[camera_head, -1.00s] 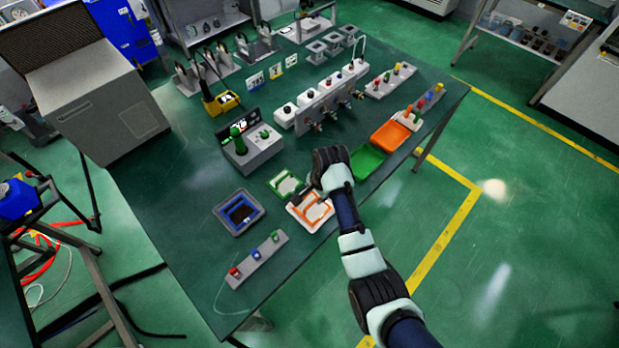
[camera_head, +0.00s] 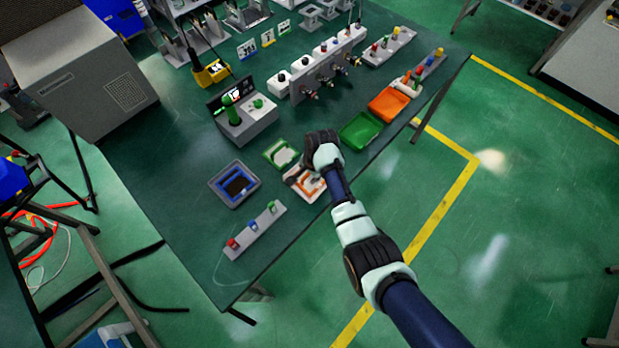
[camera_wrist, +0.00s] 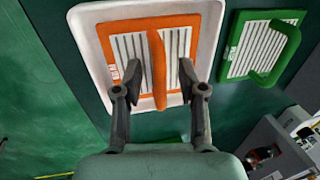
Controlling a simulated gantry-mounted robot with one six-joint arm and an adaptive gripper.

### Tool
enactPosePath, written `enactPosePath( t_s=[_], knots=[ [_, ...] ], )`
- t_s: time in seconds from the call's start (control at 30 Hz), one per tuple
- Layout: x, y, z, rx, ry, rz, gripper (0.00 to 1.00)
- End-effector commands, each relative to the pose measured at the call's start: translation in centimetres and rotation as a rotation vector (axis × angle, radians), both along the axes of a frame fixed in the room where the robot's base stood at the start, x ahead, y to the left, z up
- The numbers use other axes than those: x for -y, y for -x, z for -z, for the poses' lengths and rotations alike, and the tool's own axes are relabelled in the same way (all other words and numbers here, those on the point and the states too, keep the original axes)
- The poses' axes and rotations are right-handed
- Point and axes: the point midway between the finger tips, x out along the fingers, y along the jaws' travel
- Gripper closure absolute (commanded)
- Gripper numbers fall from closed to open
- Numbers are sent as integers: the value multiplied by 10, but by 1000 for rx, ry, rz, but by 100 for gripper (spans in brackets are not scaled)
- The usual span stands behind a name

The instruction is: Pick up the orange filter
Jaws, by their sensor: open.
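The orange filter (camera_wrist: 158,26) has an orange frame, a white slatted middle and a raised orange handle. In the wrist view it lies in a pale tray (camera_wrist: 88,18). My gripper (camera_wrist: 160,75) is open, with one finger on each side of the handle; I cannot tell whether the fingers touch it. In the head view the orange filter (camera_head: 316,189) lies near the table's front edge, partly hidden by my arm. The gripper's fingers are hidden there.
A green-framed filter (camera_head: 281,153) lies beside the orange one. A tray with a blue frame (camera_head: 235,184) stands to the left. A green tray (camera_head: 361,131) and an orange tray (camera_head: 388,103) are to the right. A grey strip with colored buttons (camera_head: 255,230) lies in front.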

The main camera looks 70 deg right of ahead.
Motion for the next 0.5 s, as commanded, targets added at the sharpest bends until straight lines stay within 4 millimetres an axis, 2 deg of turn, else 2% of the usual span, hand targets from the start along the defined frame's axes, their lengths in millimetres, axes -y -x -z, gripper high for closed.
enactPosePath(
  t_s=[0.07, 0.2, 0.3, 0.5],
  knots=[
    [0, 0, 0, 0, 0, 0, 63],
    [0, 0, 0, 0, 0, 0, 86],
    [0, 0, 0, 0, 0, 0, 100],
    [0, 0, -1, 0, 0, 0, 100]
  ],
)
